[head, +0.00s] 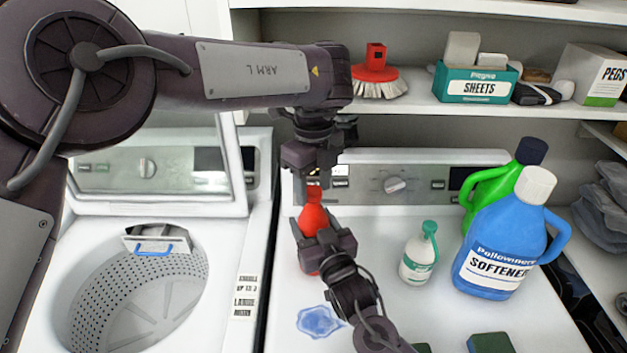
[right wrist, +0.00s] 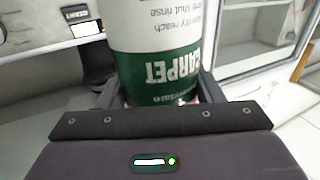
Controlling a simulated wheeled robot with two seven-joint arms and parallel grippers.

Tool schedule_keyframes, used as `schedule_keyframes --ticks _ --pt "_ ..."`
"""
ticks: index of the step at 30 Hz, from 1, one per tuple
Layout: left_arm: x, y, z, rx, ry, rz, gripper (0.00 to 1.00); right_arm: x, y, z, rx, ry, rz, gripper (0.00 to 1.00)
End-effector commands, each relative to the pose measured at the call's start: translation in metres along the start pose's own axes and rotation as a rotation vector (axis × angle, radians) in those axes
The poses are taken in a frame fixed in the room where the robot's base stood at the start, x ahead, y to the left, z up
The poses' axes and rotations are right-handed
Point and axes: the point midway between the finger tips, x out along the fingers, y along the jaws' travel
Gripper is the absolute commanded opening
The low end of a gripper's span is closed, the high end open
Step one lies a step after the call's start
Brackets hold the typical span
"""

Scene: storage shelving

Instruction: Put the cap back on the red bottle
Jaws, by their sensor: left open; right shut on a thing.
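The red bottle (head: 313,219) stands upright at the front of the white right-hand machine's control panel. My right gripper (head: 323,246) is shut around its body. In the right wrist view the bottle's white and green "CARPET" label (right wrist: 165,72) fills the space between the fingers (right wrist: 158,95). My left gripper (head: 313,183) is open, pointing down directly over the bottle's neck. The neck's top reaches up between or just under its fingers. I cannot clearly make out a separate cap there; the fingers hide that spot.
A small white bottle with a green top (head: 418,259), a blue softener jug (head: 503,240) and a green jug (head: 484,190) stand to the right. A blue spill (head: 319,321) lies in front. An open washer (head: 140,290) is at left. A shelf (head: 440,106) runs behind.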

Motion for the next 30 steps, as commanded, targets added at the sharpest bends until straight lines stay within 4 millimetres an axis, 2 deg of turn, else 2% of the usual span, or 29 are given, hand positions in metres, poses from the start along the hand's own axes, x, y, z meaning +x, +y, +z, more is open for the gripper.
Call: schedule_keyframes --ticks 1,9,12,14,21,29,30 --pt "-0.0001 0.0 0.0 0.0 0.0 0.0 0.46 0.0 -0.0001 -0.0003 0.001 0.001 0.0 0.0" --pt "-0.0002 0.0 0.0 0.0 0.0 0.0 0.1 0.0 -0.0001 -0.0003 0.001 0.001 0.0 0.0" --pt "-0.0002 0.0 0.0 0.002 0.0 0.0 0.01 0.0 -0.0002 -0.0003 0.001 0.001 0.0 0.0" --pt "-0.0003 0.0 0.0001 0.026 -0.001 0.0 0.01 0.0 -0.0002 -0.0003 0.001 0.001 0.0 0.0" --pt "0.0001 0.0001 -0.0002 0.277 -0.001 0.001 0.01 0.0 -0.0002 -0.0003 0.0 0.001 -0.001 0.0" --pt "0.0001 0.0 -0.0003 0.289 0.0 0.001 0.01 0.0 -0.0003 -0.0003 0.0 0.001 -0.001 0.0" --pt "0.0 0.0 -0.0003 0.289 0.0 0.0 0.32 0.0 -0.0003 -0.0004 0.0 0.001 -0.001 0.0"
